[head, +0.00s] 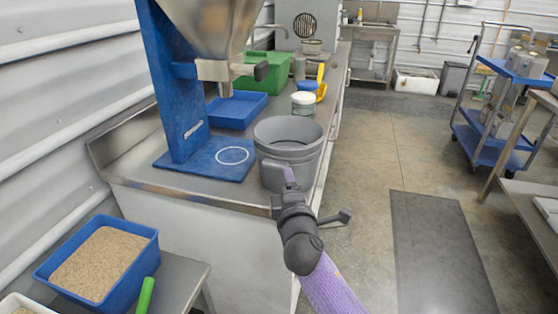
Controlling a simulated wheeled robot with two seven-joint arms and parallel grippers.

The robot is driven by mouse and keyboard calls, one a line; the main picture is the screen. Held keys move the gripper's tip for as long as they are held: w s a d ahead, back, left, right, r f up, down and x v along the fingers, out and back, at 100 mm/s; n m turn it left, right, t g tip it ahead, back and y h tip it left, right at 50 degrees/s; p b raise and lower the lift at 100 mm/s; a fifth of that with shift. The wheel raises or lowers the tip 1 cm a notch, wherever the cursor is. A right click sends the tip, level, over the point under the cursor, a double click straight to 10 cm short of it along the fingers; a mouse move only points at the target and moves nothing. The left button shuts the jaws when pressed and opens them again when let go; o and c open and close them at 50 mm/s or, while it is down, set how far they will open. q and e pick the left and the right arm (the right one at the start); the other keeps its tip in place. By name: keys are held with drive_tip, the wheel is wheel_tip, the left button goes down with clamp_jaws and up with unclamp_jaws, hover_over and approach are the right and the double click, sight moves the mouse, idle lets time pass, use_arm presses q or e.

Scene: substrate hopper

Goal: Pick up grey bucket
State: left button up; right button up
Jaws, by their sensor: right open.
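The grey bucket (287,135) stands upright on the metal counter, beside the blue base of the hopper stand. Its open top faces up and its inside looks empty. My right gripper (291,183) is at the near side of the bucket and hides part of its lower wall. The right gripper is open. It looks very close to the bucket, but I cannot tell whether it touches. My left gripper is out of view.
The metal hopper (213,30) on its blue stand (172,95) is left of the bucket. A white-lidded tub (303,104), a blue tray (236,111) and a green bin (266,76) stand behind. A blue bin of grain (128,273) is lower left.

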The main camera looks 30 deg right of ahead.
sight(288, 155)
drive_tip(key=b+x, duration=0.2)
drive_tip(key=x, duration=0.3)
drive_tip(key=shift+w+d+f, duration=0.2)
drive_tip(key=shift+w+d, duration=0.05)
drive_tip(key=shift+w, duration=0.1)
drive_tip(key=shift+c, duration=0.6)
clamp_jaws()
